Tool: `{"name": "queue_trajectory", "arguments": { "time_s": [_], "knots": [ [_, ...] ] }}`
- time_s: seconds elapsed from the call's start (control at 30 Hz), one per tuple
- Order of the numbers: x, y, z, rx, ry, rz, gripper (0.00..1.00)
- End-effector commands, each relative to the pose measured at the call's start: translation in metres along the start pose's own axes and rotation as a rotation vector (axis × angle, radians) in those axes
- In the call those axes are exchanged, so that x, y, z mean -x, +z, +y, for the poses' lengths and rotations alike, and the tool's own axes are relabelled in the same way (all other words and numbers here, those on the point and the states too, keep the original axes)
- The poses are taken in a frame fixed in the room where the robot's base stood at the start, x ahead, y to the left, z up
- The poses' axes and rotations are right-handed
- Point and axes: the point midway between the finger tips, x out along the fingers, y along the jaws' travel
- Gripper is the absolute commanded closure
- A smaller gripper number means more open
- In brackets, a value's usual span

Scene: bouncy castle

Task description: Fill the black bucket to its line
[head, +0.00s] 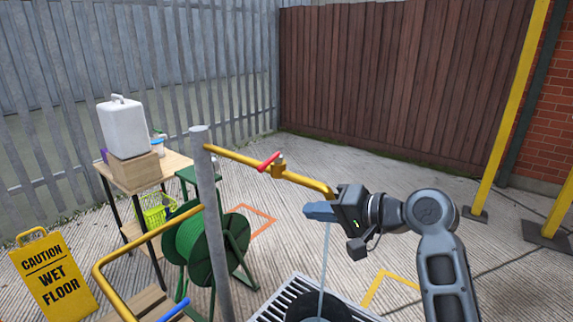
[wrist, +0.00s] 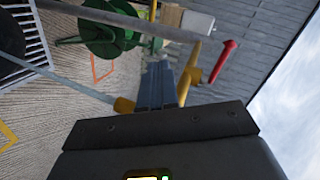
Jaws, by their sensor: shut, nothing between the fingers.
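The black bucket (head: 318,308) stands on a drain grate at the bottom edge of the head view. Only its upper part shows; its fill line and water level cannot be seen. A pale stream of water (head: 325,250) falls from the end of the yellow pipe (head: 235,156) down to the bucket. The tap's red lever (head: 269,161) sits on this pipe and slants across it in the head view. The lever also shows in the wrist view (wrist: 224,62). My gripper (head: 308,210) is shut and empty, close to the spout end, with its fingers pointing left. It appears apart from the lever.
A grey post (head: 212,220) carries the pipe. Behind it are a green hose reel (head: 200,240) and a table (head: 172,165) with a white container (head: 122,128). A wet-floor sign (head: 52,275) stands at left. The drain grate (head: 270,305) surrounds the bucket. Open concrete lies behind my gripper.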

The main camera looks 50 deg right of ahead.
Motion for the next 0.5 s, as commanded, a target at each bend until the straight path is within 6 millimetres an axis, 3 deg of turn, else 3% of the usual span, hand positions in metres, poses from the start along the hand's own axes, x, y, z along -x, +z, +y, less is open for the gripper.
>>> {"name": "queue_trajectory", "arguments": {
  "time_s": [0.2,0.5],
  "knots": [
    [0.044,-0.045,-0.038,-0.286,-0.164,-0.100,1.00],
    [0.071,-0.069,-0.063,-0.281,-0.186,-0.173,1.00]
  ]
}}
